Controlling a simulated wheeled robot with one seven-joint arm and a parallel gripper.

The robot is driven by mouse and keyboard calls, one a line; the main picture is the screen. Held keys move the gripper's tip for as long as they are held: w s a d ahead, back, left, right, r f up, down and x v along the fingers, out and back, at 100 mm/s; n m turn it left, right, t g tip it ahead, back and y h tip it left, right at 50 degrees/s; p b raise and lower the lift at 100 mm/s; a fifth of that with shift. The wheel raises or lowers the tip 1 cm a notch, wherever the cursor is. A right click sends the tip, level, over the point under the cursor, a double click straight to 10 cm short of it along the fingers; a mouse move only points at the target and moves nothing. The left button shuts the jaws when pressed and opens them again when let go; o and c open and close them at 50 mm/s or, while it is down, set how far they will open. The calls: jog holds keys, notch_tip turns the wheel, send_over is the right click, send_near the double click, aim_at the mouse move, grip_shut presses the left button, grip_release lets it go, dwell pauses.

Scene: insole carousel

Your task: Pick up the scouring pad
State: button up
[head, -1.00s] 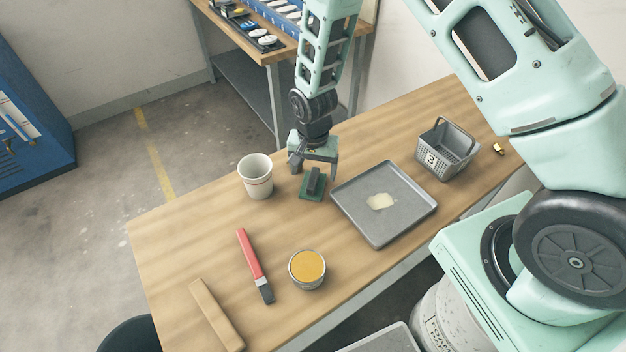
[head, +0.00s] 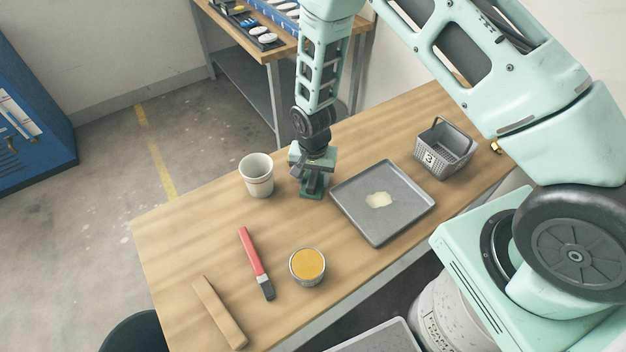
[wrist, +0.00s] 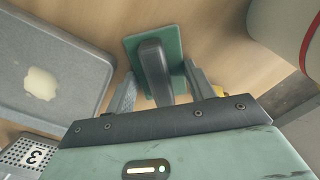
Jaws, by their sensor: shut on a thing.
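The scouring pad (head: 312,188) is a green rectangular pad with a dark grey handle on top. It lies on the wooden table between the white cup and the grey tray. My gripper (head: 313,180) is over it, pointing down, and its fingers are shut on the pad's handle. In the wrist view the green pad (wrist: 172,47) shows beyond the fingers, with the dark handle (wrist: 154,68) between the two fingertips (wrist: 158,88). The gripper body hides part of the pad in the head view.
A white cup (head: 257,177) stands close on the left. A grey tray (head: 372,226) with a pale patch lies close on the right. A grey basket (head: 444,150) stands behind it.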

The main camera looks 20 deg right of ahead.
aim_at(313, 175)
jog(key=shift+r, duration=0.15)
notch_tip(313, 175, up, 8)
jog(key=b, duration=0.3)
jog(key=shift+r, duration=0.85)
